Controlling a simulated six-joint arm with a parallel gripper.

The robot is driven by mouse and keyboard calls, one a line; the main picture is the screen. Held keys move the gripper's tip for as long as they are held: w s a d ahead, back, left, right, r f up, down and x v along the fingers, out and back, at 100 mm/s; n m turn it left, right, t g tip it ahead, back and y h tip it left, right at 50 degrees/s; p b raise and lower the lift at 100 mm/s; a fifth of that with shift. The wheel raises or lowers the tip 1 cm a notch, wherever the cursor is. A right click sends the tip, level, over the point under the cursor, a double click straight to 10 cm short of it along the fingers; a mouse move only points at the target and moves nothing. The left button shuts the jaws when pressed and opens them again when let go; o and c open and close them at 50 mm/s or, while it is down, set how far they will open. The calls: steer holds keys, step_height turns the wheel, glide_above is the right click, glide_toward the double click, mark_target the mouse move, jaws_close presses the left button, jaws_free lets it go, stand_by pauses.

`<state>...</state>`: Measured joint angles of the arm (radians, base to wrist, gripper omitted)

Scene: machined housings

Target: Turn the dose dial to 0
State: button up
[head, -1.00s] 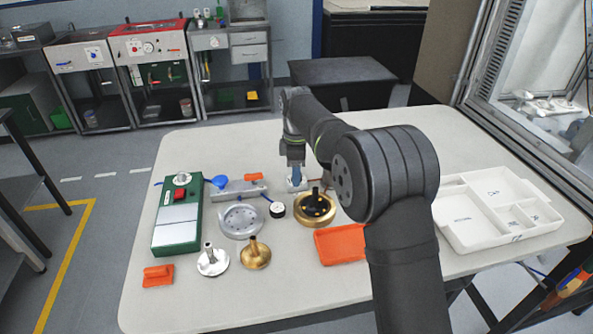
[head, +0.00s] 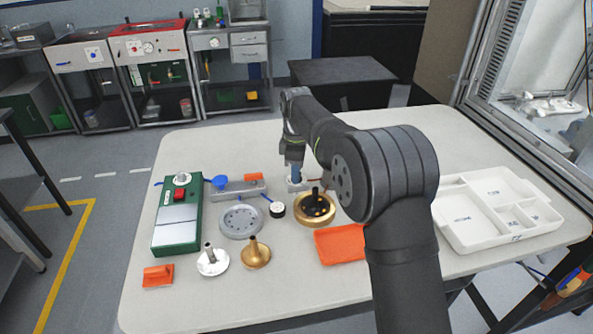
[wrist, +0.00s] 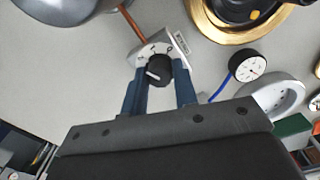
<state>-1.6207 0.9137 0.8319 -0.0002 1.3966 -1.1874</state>
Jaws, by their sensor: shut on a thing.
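The dose dial is a black knob (wrist: 159,71) with a white pointer line, set on a small pale block (wrist: 176,44). Dark marks, one of them like a 0, are printed on the block's face above the knob. The pointer line lies toward the lower left in the wrist view, away from the marks. My gripper (wrist: 159,76) has its two blue fingers on either side of the knob, shut on it. In the head view my gripper (head: 295,173) reaches down to the block (head: 292,188) near the table's back; the knob is hidden there.
A round gauge (wrist: 248,65) with a blue tube and a brass flanged part (head: 315,209) are close by. A grey ring flange (head: 241,221), a green box (head: 177,224), an orange tray (head: 341,244) and a white compartment tray (head: 470,240) share the table. The back right is clear.

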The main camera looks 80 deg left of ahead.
steer(key=m, duration=0.8)
steer(key=shift+m, duration=0.4)
steer(key=m, duration=0.4)
steer(key=shift+r, duration=0.1)
steer(key=shift+m, duration=1.9)
steer(key=o, duration=1)
step_height(320, 180, up, 17)
steer(key=shift+r, duration=0.2)
